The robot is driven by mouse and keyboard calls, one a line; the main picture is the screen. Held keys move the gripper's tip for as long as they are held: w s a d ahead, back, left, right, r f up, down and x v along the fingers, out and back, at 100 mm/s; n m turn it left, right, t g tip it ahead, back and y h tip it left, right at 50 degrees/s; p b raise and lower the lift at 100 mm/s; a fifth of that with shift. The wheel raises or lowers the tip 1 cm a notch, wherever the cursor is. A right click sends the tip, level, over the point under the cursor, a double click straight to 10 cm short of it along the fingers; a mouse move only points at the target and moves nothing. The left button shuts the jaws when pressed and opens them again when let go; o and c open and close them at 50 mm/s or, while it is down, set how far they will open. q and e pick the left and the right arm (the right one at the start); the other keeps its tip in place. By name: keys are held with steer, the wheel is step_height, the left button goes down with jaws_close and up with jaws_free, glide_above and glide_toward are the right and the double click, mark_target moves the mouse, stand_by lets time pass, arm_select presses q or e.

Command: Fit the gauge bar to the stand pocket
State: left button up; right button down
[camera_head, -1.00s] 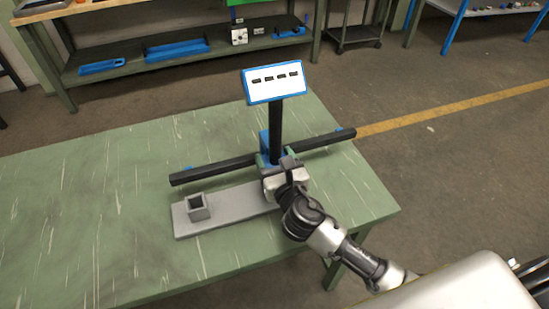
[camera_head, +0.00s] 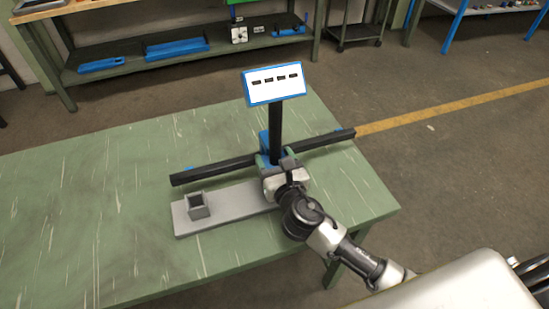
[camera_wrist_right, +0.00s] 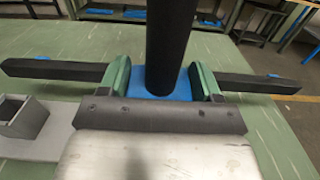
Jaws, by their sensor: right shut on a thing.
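A long black bar (camera_head: 215,172), which I take for the gauge bar, runs across the green table. It also shows in the wrist view (camera_wrist_right: 50,70), out to both sides of my right gripper. My right gripper (camera_head: 272,158) is at the middle of the bar. Its green fingers (camera_wrist_right: 155,85) flank a blue block (camera_wrist_right: 152,95) at the foot of a black post, and it is shut on this block. The fingers hide how block, bar and post join. A square grey pocket (camera_head: 197,206) stands open and empty on a grey plate (camera_head: 234,207), left of the gripper. My left gripper is not in view.
The black post (camera_head: 275,130) carries a tilted white panel (camera_head: 275,83) with a blue frame, behind the gripper. The table's (camera_head: 100,215) left part is clear. Shelves (camera_head: 115,75) with blue trays stand beyond the table.

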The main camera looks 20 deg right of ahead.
steer(key=shift+f+b, duration=1.85)
steer(key=shift+f, duration=0.6)
steer(key=shift+c, duration=0.7)
jaws_free()
steer(key=shift+s, duration=0.1)
steer(key=shift+f, duration=0.35)
steer(key=s, duration=0.7)
steer(key=s+b, duration=0.1)
steer(key=s, duration=0.2)
steer(key=shift+s+d+r, duration=0.2)
steer(key=shift+s+r, duration=0.05)
steer(key=shift+s, duration=0.15)
